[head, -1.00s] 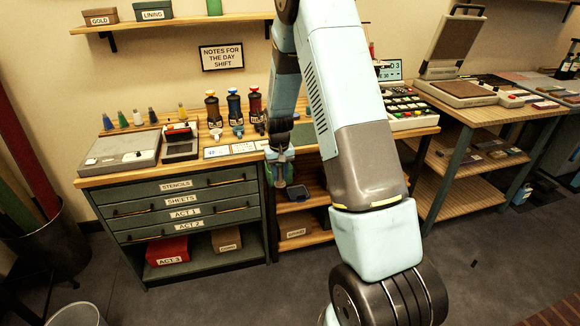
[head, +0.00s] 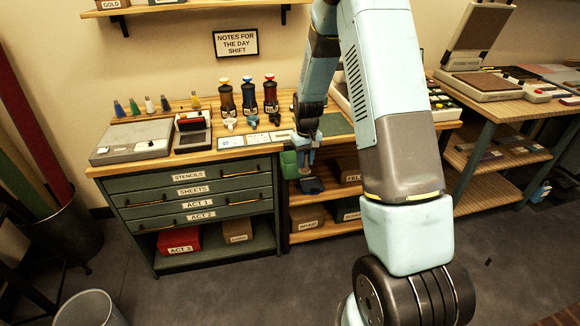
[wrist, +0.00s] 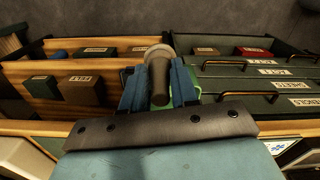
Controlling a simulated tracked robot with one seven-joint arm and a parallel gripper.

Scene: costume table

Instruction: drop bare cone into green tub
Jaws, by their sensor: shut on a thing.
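My gripper (head: 304,162) hangs at the front edge of the costume table, beside the drawer unit. In the wrist view its blue fingers (wrist: 158,88) are shut on a plain grey-brown cone (wrist: 158,72), which I take for the bare cone; its round pale end points away from me. The green tub (head: 289,164) is at the table's front edge, right by the gripper. In the wrist view only bits of the tub's green rim (wrist: 197,91) show around the fingers. The fingers hide much of the tub, and I cannot tell whether the cone is inside its rim.
Several coloured cones (head: 150,105) stand along the back of the table. Dark bottles (head: 249,98) stand nearer the middle. A drawer unit (head: 190,195) is left of the gripper, and shelves with boxes (head: 306,222) lie below. A dark blue item (head: 311,185) sits under the gripper.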

